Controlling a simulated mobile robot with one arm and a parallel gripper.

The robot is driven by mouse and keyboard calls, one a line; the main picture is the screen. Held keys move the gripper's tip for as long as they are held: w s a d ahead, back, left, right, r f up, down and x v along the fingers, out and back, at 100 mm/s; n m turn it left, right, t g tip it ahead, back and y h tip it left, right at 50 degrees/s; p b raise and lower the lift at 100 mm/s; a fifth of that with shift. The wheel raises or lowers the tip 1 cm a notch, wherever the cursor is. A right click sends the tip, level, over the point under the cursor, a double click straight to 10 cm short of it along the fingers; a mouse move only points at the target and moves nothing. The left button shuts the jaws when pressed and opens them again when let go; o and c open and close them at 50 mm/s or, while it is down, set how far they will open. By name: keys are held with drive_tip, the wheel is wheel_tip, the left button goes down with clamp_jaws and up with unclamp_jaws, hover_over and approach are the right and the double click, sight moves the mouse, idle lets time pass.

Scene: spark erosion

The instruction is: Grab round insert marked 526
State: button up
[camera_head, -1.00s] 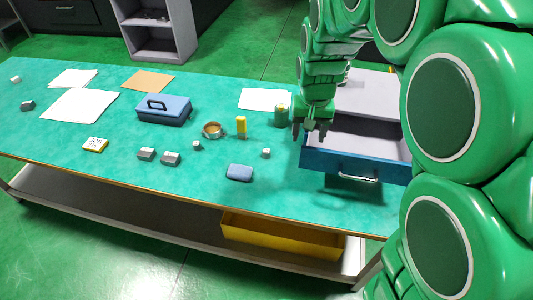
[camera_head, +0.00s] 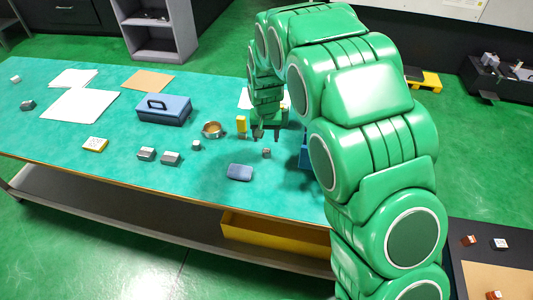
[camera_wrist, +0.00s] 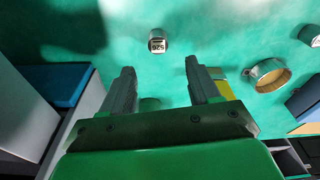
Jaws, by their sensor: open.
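A small grey round insert (camera_wrist: 157,41) lies on the green table, just beyond my fingertips in the wrist view. The dark marking on its pale face is upside down and appears to read 526. In the head view the insert (camera_head: 266,153) sits just below and in front of my gripper (camera_head: 265,138). My gripper (camera_wrist: 160,68) is open and empty, its two fingers apart above the table. The insert is not between the fingers in the wrist view. Another small grey piece (camera_head: 196,145) lies further left; its marking is unreadable.
A yellow block (camera_head: 241,123), a brass-coloured ring (camera_head: 213,129) and a blue toolbox (camera_head: 164,110) stand left of my gripper. A blue rounded block (camera_head: 240,172) lies nearer the front edge. The blue-fronted drawer (camera_wrist: 55,84) is close on the left in the wrist view.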

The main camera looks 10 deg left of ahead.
sight(266, 151)
drive_tip(key=shift+w+f, duration=0.1)
drive_tip(key=shift+f, duration=1.35)
wheel_tip(266, 151, down, 4)
drive_tip(key=shift+d+r, duration=0.1)
drive_tip(key=shift+r, duration=0.1)
drive_tip(key=shift+f, duration=0.7)
clamp_jaws()
